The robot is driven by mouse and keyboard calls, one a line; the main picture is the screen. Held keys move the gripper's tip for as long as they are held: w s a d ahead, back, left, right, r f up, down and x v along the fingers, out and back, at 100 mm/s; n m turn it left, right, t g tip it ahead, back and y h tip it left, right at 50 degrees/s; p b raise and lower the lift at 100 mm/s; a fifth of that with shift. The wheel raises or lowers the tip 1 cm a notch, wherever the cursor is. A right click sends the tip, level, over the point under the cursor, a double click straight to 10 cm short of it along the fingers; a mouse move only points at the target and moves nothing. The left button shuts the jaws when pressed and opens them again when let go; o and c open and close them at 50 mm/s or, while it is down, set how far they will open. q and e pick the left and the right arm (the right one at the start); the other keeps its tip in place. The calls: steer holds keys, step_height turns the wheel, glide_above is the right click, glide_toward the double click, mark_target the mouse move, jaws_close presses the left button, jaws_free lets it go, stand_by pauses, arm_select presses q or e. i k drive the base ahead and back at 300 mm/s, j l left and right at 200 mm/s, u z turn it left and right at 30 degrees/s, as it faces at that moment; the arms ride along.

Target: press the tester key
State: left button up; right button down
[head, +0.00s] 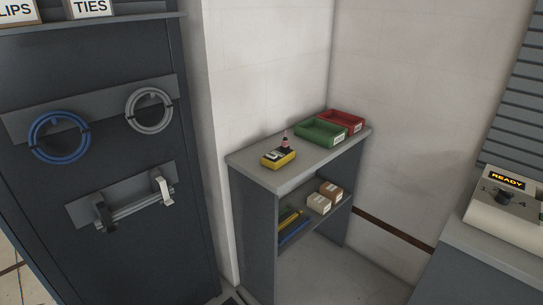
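A beige box-shaped device (505,208) sits on a grey surface at the right edge. Its dark display (507,179) reads "READY" in yellow, and a small black knob or key (503,198) sits below it among printed marks. The box is cut off by the frame edge. A small yellow and black handheld device (278,157) lies on top of the grey shelf unit in the middle. I cannot tell which of the two is the tester. Neither of my grippers is in view.
The grey shelf unit (250,165) also carries a green bin (320,131), a red bin (343,121) and a small dark red object (285,142). Small boxes (318,202) stand on its lower shelf. A dark cabinet (90,105) with hung cable coils (59,137) is at left.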

mark_target(270, 155)
steer(key=i+j+u, duration=0.1)
steer(key=i+j, duration=0.5)
steer(key=j, duration=0.2)
steer(key=i+j, duration=0.65)
steer(key=j+u, duration=0.05)
steer(key=j, duration=0.05)
